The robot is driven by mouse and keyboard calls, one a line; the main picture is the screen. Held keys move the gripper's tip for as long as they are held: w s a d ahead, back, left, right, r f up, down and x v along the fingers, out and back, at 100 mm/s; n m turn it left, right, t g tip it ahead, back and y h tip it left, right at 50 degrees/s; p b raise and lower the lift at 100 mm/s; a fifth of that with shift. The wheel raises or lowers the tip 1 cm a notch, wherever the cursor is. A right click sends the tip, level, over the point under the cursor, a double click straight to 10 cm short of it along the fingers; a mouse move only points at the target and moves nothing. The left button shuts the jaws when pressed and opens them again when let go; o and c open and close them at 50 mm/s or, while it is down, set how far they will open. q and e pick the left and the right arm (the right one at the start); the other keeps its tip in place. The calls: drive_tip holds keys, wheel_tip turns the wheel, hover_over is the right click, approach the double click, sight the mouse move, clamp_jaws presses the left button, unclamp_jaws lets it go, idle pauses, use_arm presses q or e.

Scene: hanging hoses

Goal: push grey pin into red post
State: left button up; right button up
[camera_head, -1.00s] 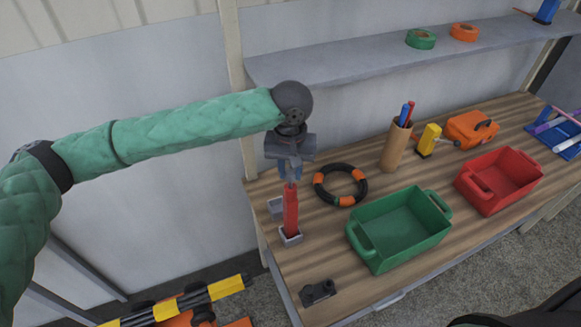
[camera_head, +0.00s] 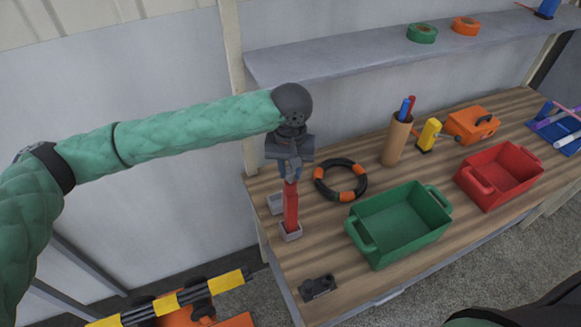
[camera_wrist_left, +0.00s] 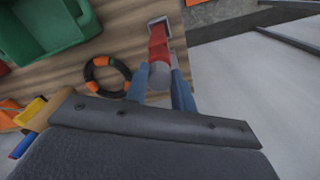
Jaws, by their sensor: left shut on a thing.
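The red post (camera_head: 291,208) stands upright in a grey socket (camera_head: 290,233) near the left end of the workbench. It also shows in the left wrist view (camera_wrist_left: 158,45). My left gripper (camera_head: 291,178) points down directly over the post's top, its blue fingers close to it. In the left wrist view the grey pin (camera_wrist_left: 160,75) shows as a round grey end between the blue fingers, in line with the post. The gripper is shut on it. The fingers hide how deep the pin sits in the post. My right gripper is out of view.
A black-and-orange ring (camera_head: 341,180) lies just right of the post. A green bin (camera_head: 400,225), a red bin (camera_head: 499,176) and a brown pen tube (camera_head: 396,140) stand farther right. A small dark block (camera_head: 318,287) lies at the front. The shelf (camera_head: 380,52) is above.

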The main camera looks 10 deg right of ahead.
sight(290, 171)
use_arm(q)
drive_tip(key=shift+f, duration=0.65)
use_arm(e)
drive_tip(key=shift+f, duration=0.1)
use_arm(q)
drive_tip(key=o, duration=1)
drive_tip(key=shift+o, duration=0.2)
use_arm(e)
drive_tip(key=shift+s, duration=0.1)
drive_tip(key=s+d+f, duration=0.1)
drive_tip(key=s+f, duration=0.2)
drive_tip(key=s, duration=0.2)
use_arm(q)
drive_tip(key=shift+r+b, duration=0.3)
drive_tip(key=shift+b, duration=0.05)
wheel_tip(290, 171, up, 5)
drive_tip(key=shift+r+b, duration=0.2)
drive_tip(key=shift+b, duration=1)
drive_tip(key=shift+r, duration=0.9)
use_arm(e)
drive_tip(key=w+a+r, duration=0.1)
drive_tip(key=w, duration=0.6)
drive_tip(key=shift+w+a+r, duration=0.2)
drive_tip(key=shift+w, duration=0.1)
